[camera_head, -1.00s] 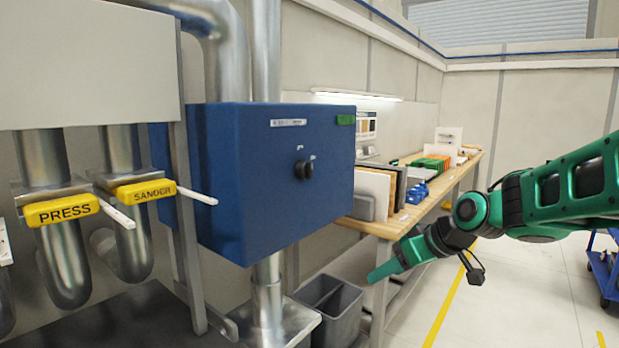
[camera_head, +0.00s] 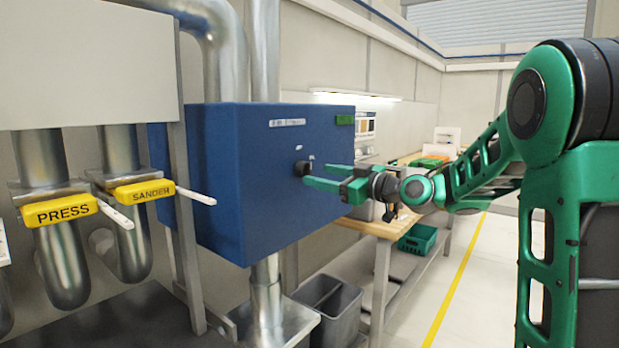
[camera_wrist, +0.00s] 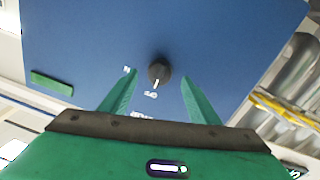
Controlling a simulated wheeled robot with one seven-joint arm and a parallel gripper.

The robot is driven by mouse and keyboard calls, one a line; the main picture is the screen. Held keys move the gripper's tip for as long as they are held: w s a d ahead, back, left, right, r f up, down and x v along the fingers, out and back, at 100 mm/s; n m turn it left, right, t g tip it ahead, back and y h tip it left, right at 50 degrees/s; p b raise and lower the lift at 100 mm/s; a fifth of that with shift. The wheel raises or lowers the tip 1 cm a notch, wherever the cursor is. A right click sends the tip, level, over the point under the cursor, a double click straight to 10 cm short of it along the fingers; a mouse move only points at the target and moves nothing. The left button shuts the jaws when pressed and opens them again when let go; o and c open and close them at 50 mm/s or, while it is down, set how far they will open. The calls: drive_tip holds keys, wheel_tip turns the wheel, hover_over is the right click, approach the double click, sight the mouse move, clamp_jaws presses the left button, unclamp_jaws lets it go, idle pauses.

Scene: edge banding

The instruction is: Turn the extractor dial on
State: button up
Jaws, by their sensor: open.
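The extractor dial (camera_head: 301,168) is a black round knob on the front of the blue extractor box (camera_head: 225,215). In the wrist view the dial (camera_wrist: 159,71) has a white pointer line, with small white markings near it on the blue face. My gripper (camera_head: 318,176) is open, its two green fingers reaching toward the dial from the right in the head view. In the wrist view its fingertips (camera_wrist: 160,77) lie to either side of the dial; whether they touch it or stop short, I cannot tell.
Yellow PRESS (camera_head: 60,210) and SANDER (camera_head: 145,190) handles with white levers sit on pipes left of the box. A green label (camera_head: 345,119) is at the box's upper right. A grey bin (camera_head: 330,308) stands below. A wooden workbench (camera_head: 385,228) runs behind my arm.

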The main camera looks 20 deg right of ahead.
sight(311, 173)
drive_tip(key=shift+x, duration=2.35)
drive_tip(key=shift+d, duration=0.1)
drive_tip(key=c, duration=1.1)
